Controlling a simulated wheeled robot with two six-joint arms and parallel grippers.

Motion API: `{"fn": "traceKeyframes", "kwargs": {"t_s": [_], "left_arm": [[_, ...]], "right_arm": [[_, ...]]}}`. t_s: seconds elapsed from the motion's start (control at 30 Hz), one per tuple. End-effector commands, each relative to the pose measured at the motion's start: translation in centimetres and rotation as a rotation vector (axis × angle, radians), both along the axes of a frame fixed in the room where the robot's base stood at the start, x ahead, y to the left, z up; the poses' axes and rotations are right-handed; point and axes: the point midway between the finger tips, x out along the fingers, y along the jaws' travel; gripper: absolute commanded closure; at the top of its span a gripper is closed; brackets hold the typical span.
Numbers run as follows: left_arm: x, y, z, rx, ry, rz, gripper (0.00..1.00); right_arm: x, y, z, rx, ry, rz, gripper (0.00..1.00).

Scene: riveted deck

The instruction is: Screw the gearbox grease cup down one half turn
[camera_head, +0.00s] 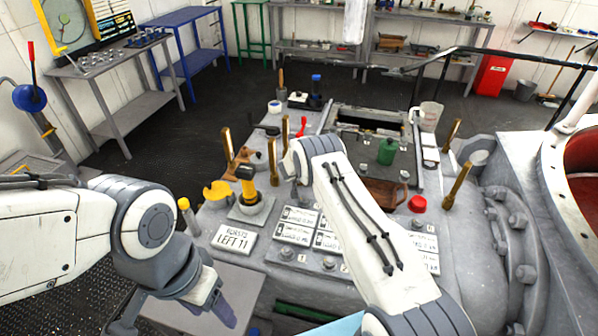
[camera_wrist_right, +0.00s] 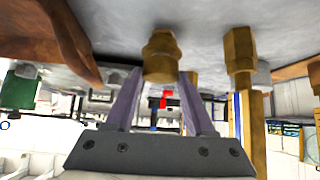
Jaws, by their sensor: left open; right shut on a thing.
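In the right wrist view a brass grease cup (camera_wrist_right: 160,58) with a stepped, knurled-looking body sits against the grey housing. My right gripper (camera_wrist_right: 160,82) has its two purple fingers on either side of the cup, shut on it. In the head view my right forearm and wrist cover that spot, so the cup and right fingertips are hidden. The grey gearbox housing (camera_head: 262,262) fills the middle of the head view. My left gripper (camera_head: 205,303) is open and empty, low at the left, beside the housing's near left edge.
Brass posts (camera_head: 273,162) stand on the housing. A second brass fitting (camera_wrist_right: 238,55) is right of the cup. A yellow-and-black handle (camera_head: 248,186), a red knob (camera_head: 418,203) and a green can (camera_head: 387,152) stand near my right arm. Label plates (camera_head: 234,239) lie in front.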

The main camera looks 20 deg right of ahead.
Motion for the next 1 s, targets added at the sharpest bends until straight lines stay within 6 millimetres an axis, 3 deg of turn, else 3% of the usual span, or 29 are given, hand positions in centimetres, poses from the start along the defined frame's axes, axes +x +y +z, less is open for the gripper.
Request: {"fn": "traceKeyframes", "kwargs": {"t_s": [0.77, 0.8, 0.83, 0.87, 1.0], "left_arm": [[0.0, 0.0, -0.65, 0.0, 0.0, 0.0, 0.4], [0.0, 0.0, -0.65, 0.0, 0.0, 0.0, 0.4], [0.0, 0.0, -0.65, 0.0, 0.0, 0.0, 0.4], [0.0, 0.0, -0.65, 0.0, 0.0, 0.0, 0.4], [0.0, 0.0, -0.67, 0.0, 0.0, 0.0, 0.4]], "right_arm": [[0.26, 0.35, 0.54, 0.003, -0.003, -0.054, 1.0], [0.24, 0.35, 0.51, 0.003, -0.003, -0.054, 0.31], [0.23, 0.34, 0.49, 0.002, -0.002, -0.055, 0.19], [0.21, 0.33, 0.45, 0.003, -0.001, -0.055, 0.16], [0.09, 0.22, 0.28, 0.003, 0.002, -0.057, 0.16]]}}
